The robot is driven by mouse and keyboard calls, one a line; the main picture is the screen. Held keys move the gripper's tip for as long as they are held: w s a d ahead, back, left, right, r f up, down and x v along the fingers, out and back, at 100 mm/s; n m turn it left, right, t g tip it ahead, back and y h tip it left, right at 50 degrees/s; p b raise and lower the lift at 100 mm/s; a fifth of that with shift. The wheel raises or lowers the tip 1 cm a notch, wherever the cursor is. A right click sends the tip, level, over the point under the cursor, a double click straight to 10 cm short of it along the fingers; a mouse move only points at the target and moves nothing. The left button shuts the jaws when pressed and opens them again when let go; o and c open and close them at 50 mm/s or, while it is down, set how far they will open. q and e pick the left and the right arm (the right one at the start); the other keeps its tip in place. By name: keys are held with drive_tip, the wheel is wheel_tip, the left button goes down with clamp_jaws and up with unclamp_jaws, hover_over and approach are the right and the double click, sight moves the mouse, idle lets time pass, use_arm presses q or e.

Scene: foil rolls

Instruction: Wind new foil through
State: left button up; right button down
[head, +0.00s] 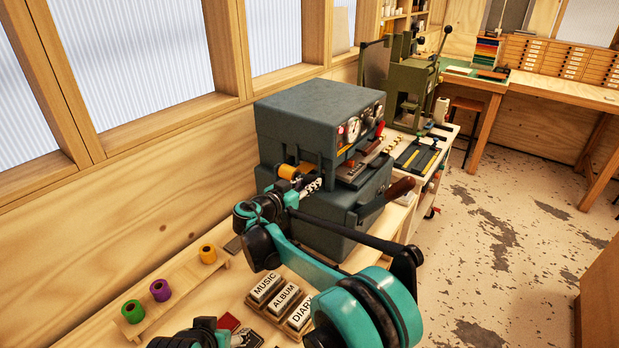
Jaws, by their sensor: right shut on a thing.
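The dark grey foil machine (320,112) stands on the wooden bench by the wall. An orange-gold foil roll (288,171) shows at its near left side. My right gripper (313,184) is at that side, just right of and below the roll. It is shut on a small part there, mostly hidden by the fingers; I cannot tell exactly what it is. No foil strip can be made out. Green (133,312), purple (160,291) and yellow (208,253) rolls stand on a wooden rack (185,292). My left gripper (243,338) is partly in view at the bottom edge; its jaws are unclear.
Blocks marked MUSIC (264,288), ALBUM (283,298) and DIARY (301,314) lie on the bench below my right arm. A brown-handled lever (400,188) sticks out at the machine's right. A green press (410,85) stands behind. The bench left of the machine is mostly clear.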

drive_tip(key=g+y+p, duration=0.1)
drive_tip(key=p, duration=0.1)
drive_tip(key=g+p, duration=0.1)
drive_tip(key=shift+r+g+y+p, duration=0.3)
drive_tip(key=shift+y+p, duration=0.1)
drive_tip(key=shift+f+g+y+p, duration=0.2)
drive_tip(key=shift+g+y+p, duration=0.6)
drive_tip(key=shift+p, duration=0.4)
drive_tip(key=shift+f, duration=0.1)
drive_tip(key=c, duration=1.4)
unclamp_jaws()
drive_tip(key=shift+o, duration=0.2)
drive_tip(key=shift+s, duration=0.1)
drive_tip(key=v, duration=1.2)
